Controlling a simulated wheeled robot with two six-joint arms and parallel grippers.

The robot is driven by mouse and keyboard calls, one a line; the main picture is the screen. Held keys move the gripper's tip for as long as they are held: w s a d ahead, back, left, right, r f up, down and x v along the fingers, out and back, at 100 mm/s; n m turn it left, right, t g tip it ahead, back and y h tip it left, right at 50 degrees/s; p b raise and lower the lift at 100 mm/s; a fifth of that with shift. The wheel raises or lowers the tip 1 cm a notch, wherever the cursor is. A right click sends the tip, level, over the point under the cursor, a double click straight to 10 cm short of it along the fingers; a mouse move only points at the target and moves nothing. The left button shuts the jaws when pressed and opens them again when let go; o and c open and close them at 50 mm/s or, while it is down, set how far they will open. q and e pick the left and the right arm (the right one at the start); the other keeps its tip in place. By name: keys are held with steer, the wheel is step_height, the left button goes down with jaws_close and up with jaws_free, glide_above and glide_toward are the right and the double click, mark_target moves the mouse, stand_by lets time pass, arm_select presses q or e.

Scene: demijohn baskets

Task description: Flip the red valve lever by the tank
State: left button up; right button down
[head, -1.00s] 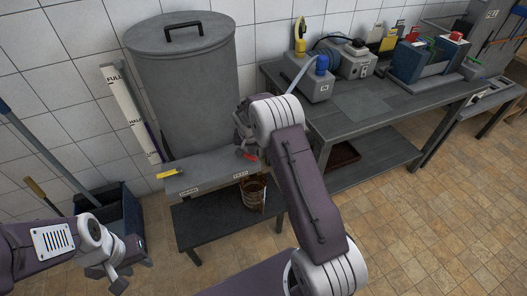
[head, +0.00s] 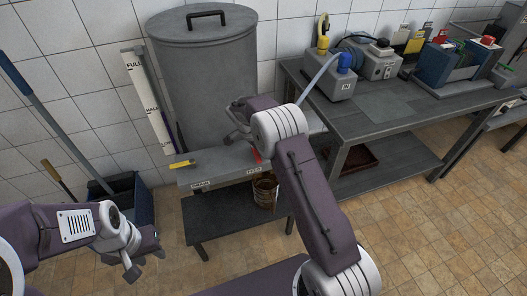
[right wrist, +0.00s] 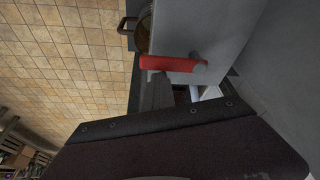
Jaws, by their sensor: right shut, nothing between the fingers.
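The red valve lever (head: 257,157) is on the grey ledge (head: 215,172) in front of the tall grey tank (head: 203,75), above the FEED label. In the right wrist view the red lever (right wrist: 170,63) lies across the picture, joined to a grey pivot at its right end. My right gripper (head: 238,136) is shut and empty, above the ledge just left of the lever and partly hidden by its own wrist. Whether it touches the lever is unclear. My left gripper (head: 146,258) hangs open and empty at the lower left, away from the tank.
A yellow lever (head: 182,164) is at the ledge's left end by the DRAIN label. A brown basket (head: 264,190) stands below the ledge. A mop bucket (head: 128,200) is at left. A workbench (head: 390,105) with a pump stands at right. The tiled floor in front is open.

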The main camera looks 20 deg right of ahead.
steer(key=shift+a, duration=0.15)
stand_by(0.4)
steer(key=d, duration=0.2)
steer(key=d+r, duration=0.1)
steer(key=d, duration=0.1)
steer(key=shift+p, duration=0.3)
steer(key=w+p+v, duration=0.1)
steer(key=v, duration=0.8)
steer(key=shift+a+p, duration=0.15)
steer(key=shift+p, duration=0.2)
steer(key=shift+s, duration=0.1)
